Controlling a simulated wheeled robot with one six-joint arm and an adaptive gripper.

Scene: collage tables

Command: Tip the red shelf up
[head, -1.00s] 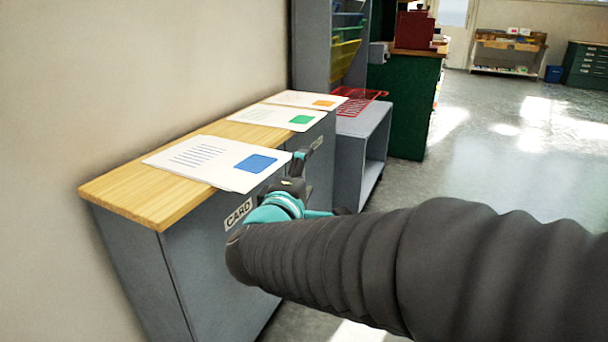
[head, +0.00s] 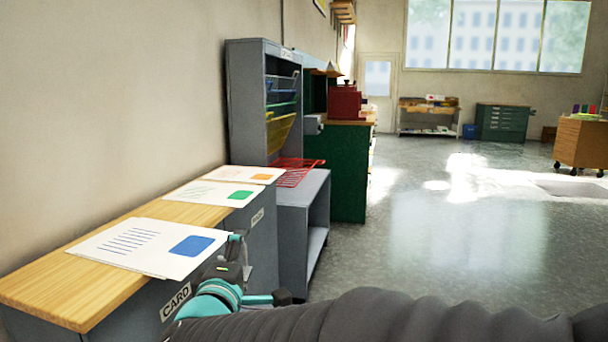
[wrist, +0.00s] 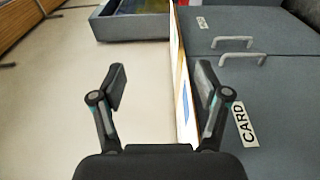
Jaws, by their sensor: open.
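The red shelf (head: 297,172) is a wire rack low in the grey shelf unit (head: 243,105). It sticks out forward from the unit, lying nearly flat just above the grey lower box (head: 292,190).
A wooden-topped card cabinet (head: 75,285) with several printed sheets stands along the left wall, close beside my arm. Its handles (wrist: 233,42) show in the wrist view. A green cabinet (head: 347,175) stands beyond the shelf unit. The floor (head: 430,250) to the right is open.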

